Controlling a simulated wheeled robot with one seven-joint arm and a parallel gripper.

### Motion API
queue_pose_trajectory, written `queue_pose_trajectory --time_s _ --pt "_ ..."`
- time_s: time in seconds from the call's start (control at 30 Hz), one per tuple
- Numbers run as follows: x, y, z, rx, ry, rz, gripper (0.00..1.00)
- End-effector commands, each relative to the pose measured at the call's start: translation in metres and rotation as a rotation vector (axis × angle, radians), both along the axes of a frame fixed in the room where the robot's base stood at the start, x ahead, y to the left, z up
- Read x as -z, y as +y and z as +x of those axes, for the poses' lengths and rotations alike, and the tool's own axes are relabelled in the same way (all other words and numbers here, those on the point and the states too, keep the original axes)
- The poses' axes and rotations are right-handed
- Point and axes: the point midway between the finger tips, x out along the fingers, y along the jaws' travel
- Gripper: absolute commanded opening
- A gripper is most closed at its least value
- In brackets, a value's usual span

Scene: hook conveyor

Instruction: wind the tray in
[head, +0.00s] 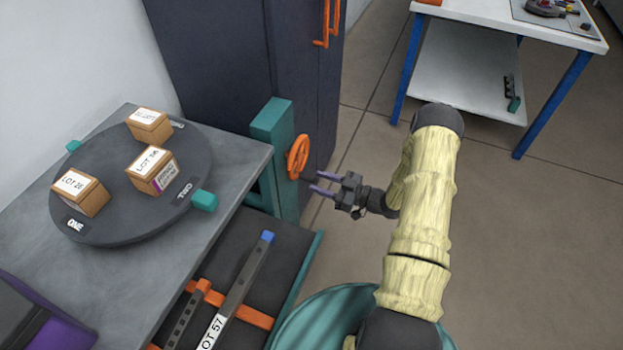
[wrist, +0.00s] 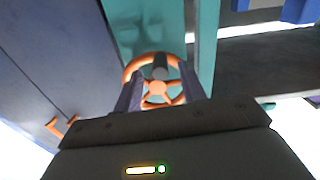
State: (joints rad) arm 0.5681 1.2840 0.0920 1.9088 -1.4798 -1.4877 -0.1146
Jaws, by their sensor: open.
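An orange handwheel (head: 298,157) with spokes is mounted on the side of a teal post (head: 272,140) at the end of the grey bench. My gripper (head: 318,183) is open, with its two purple fingers pointing at the wheel from the right and a little below its middle. In the wrist view the wheel (wrist: 157,86) is straight ahead, between and beyond my fingertips (wrist: 158,80), with a grey hub part at its middle. Whether the fingers touch the wheel is hard to tell. Below the bench, a dark tray (head: 290,262) with a teal edge holds a bar labelled LOT 57 (head: 232,300) across orange rails.
A dark round turntable (head: 120,215) on the bench carries three labelled boxes, and teal knobs stick out at its rim. A dark cabinet (head: 235,60) with orange handles stands behind the post. A white table (head: 510,20) with blue legs is at the upper right. Floor between is clear.

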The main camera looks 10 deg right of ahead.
Motion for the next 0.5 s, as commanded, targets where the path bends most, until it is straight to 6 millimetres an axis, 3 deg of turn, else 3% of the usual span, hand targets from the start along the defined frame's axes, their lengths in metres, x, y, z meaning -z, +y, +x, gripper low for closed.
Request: queue_pose_trajectory --time_s 0.2,0.5 --pt "0.0 0.025 0.018 -0.001 -0.001 -0.001 0.41" --pt "0.0 0.029 0.022 0.0 0.0 0.0 0.41"
